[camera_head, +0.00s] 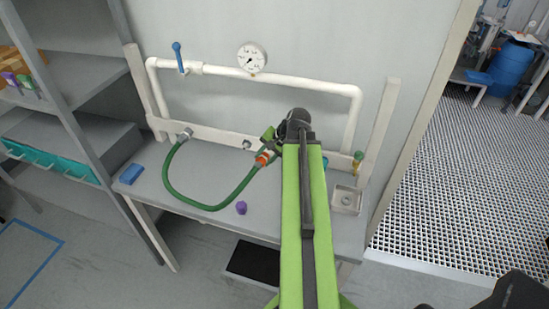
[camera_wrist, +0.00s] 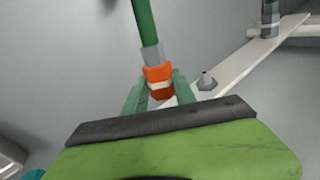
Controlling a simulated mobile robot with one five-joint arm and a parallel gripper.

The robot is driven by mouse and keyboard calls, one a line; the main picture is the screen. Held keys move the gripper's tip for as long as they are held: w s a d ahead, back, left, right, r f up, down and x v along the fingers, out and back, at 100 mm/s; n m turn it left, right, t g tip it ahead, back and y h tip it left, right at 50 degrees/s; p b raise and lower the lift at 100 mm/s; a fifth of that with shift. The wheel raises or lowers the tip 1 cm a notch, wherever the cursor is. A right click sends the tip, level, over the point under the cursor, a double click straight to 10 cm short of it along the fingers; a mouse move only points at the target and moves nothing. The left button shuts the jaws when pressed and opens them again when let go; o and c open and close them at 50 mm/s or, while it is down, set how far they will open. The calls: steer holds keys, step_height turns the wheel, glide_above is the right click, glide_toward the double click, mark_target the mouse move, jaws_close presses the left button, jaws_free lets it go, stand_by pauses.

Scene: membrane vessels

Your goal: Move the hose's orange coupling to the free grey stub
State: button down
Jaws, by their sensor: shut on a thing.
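The orange coupling (camera_head: 264,158) is on the right end of the green hose (camera_head: 205,206). My gripper (camera_head: 268,150) is shut on it, and the wrist view shows the coupling (camera_wrist: 159,73) between my green fingers (camera_wrist: 160,92). It is in front of the wall rail, with the hose leading away from it. The free grey stub (camera_head: 247,144) sits on the rail left of my gripper, and shows bare in the wrist view (camera_wrist: 207,80), right of the coupling and apart from it. The hose's other end (camera_head: 186,134) is on another stub to the left. My arm hides part of the rail.
The bench (camera_head: 160,187) carries a blue block (camera_head: 131,174), a purple piece (camera_head: 241,208) and a small tray (camera_head: 346,200). White piping with a gauge (camera_head: 252,57) and a blue-handled valve (camera_head: 178,58) runs above the rail. Shelves stand at the left.

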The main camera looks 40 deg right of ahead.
steer(key=w+a+n, duration=0.2)
steer(key=w+a, duration=0.4)
steer(key=a, duration=0.2)
steer(key=shift+y, duration=0.4)
steer(key=shift+w+d, duration=0.35)
steer(key=shift+d, duration=0.45)
steer(key=shift+w+d, duration=0.4)
steer(key=shift+d, duration=0.45)
steer(key=shift+w+d, duration=0.35)
steer(key=shift+d, duration=0.45)
steer(key=shift+w+d, duration=0.3)
steer(key=shift+d, duration=0.2)
steer(key=shift+w+d, duration=0.25)
steer(key=shift+d, duration=0.25)
steer(key=c, duration=0.9)
jaws_free()
steer(key=p+v, duration=1.5)
steer(key=v, duration=0.2)
steer(key=shift+r, duration=0.25)
